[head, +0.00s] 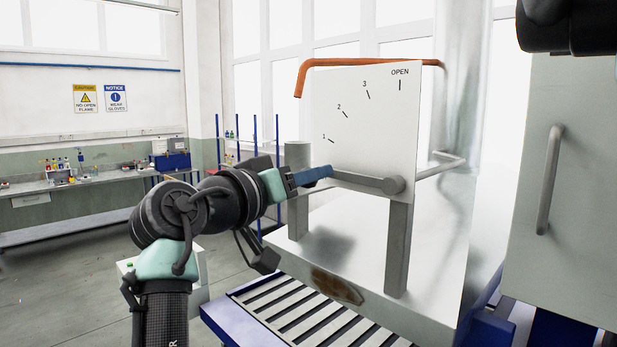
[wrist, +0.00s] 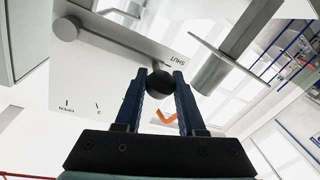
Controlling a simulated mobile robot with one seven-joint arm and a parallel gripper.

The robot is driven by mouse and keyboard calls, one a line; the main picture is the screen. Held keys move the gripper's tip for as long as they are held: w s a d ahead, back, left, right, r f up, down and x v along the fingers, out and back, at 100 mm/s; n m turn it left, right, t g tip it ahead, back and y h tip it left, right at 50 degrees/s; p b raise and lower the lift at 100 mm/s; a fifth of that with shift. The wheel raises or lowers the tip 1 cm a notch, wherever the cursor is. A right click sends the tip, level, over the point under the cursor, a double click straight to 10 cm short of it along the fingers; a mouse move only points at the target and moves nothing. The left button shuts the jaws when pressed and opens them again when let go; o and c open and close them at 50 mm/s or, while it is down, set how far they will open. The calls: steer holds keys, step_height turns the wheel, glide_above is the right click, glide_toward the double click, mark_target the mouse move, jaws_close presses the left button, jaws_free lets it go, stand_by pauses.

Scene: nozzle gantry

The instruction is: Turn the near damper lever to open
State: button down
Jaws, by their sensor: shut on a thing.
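A white dial panel (head: 370,120) carries marks 1, 2, 3 and OPEN. The grey damper lever (head: 365,182) turns on a round pivot (head: 395,185) at the panel's lower right. It points left, nearly level, well away from the OPEN mark. In the wrist view the lever (wrist: 110,45) lies beside the word SHUT (wrist: 172,59), and its dark round knob (wrist: 160,83) sits between my blue fingers. My gripper (head: 325,172) is shut on that knob; it also shows in the wrist view (wrist: 162,90). The knob is hidden in the head view.
A grey post (head: 297,190) stands just left of the panel, close to my gripper. An orange rod (head: 330,62) runs behind the panel top. A slatted blue-framed conveyor (head: 300,318) lies below. A cabinet with a handle (head: 550,180) stands at right.

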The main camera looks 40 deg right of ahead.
steer(key=shift+r, duration=0.15)
steer(key=shift+s+r+m+h+b, duration=0.15)
steer(key=shift+r+m+h+b, duration=0.15)
steer(key=shift+r+m+b, duration=0.8)
steer(key=shift+s+d+r+m+g+h+b, duration=0.15)
steer(key=shift+s+r+m+g+h+b, duration=0.45)
steer(key=shift+s+r+m, duration=1.65)
steer(key=shift+s+d+r+m+g+b, duration=0.2)
steer(key=shift+s+r+m+b, duration=0.75)
steer(key=shift+m, duration=2.55)
steer(key=shift+s+d+r+m+g+h+b, duration=0.1)
steer(key=shift+s+r+m+g+h+b, duration=0.6)
steer(key=shift+s+m, duration=1.85)
steer(key=shift+w+r+m+y, duration=0.3)
steer(key=shift+r+m+y, duration=0.1)
steer(key=c, duration=0.5)
jaws_free()
steer(key=shift+a, duration=0.1)
